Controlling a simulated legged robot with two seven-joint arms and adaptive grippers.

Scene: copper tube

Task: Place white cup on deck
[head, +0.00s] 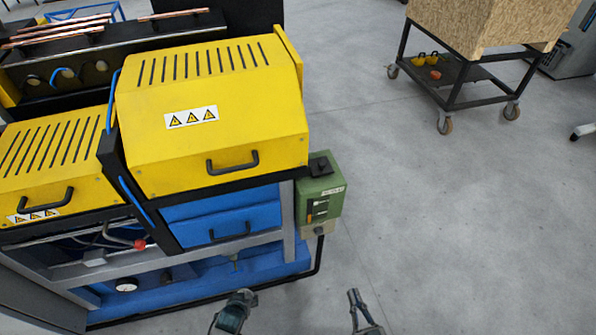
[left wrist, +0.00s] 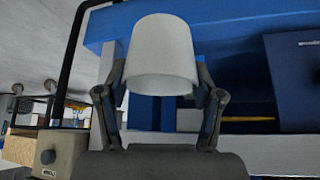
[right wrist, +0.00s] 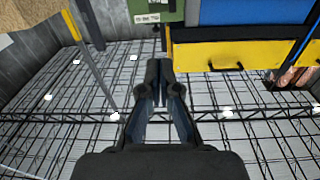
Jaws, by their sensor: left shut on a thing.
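The white cup (left wrist: 160,55) shows in the left wrist view, between the two fingers of my left gripper (left wrist: 160,82). The fingers are shut on its sides, and its wider rim faces the wrist. In the head view my left gripper (head: 238,300) is at the bottom edge, in front of the machine; I cannot make out the cup there. My right gripper (head: 354,298) is to its right, over the grey floor. In the right wrist view my right gripper (right wrist: 159,68) has its fingertips together and holds nothing. I cannot tell which surface is the deck.
A machine with a yellow hood (head: 210,115) and blue lower parts fills the left. A green control box (head: 320,195) sits on its right side. Copper tubes (head: 60,32) lie at the back left. A wheeled cart (head: 455,75) stands at upper right. The floor between is clear.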

